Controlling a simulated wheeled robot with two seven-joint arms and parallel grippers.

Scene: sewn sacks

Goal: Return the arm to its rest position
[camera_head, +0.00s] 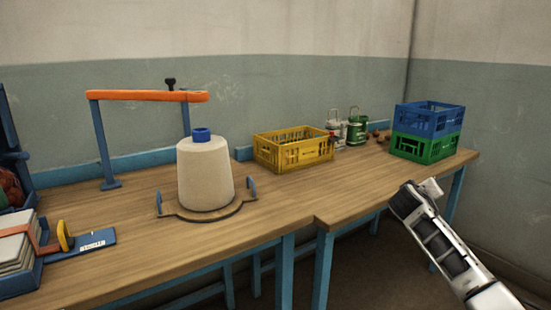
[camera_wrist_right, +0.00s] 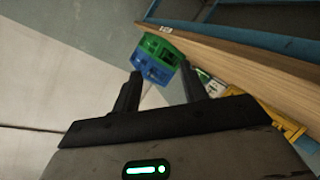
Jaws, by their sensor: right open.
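My right arm (camera_head: 445,240) comes in from the lower right in the head view, in front of the bench's right end and clear of it. Its gripper hardly shows there, so the jaw gap cannot be read in that view. In the right wrist view my right gripper (camera_wrist_right: 161,82) has its two dark fingers apart. Nothing is held between them; the blue crate (camera_wrist_right: 152,66) and green crate (camera_wrist_right: 160,48) show in the distance beyond. My left arm and gripper are not in view.
The wooden bench (camera_head: 360,190) bears a blue crate (camera_head: 432,119) stacked on a green crate (camera_head: 425,148), a yellow crate (camera_head: 293,152), a large thread cone (camera_head: 205,172) and an orange-armed stand (camera_head: 147,96). Its right front top is clear. Floor space lies right of it.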

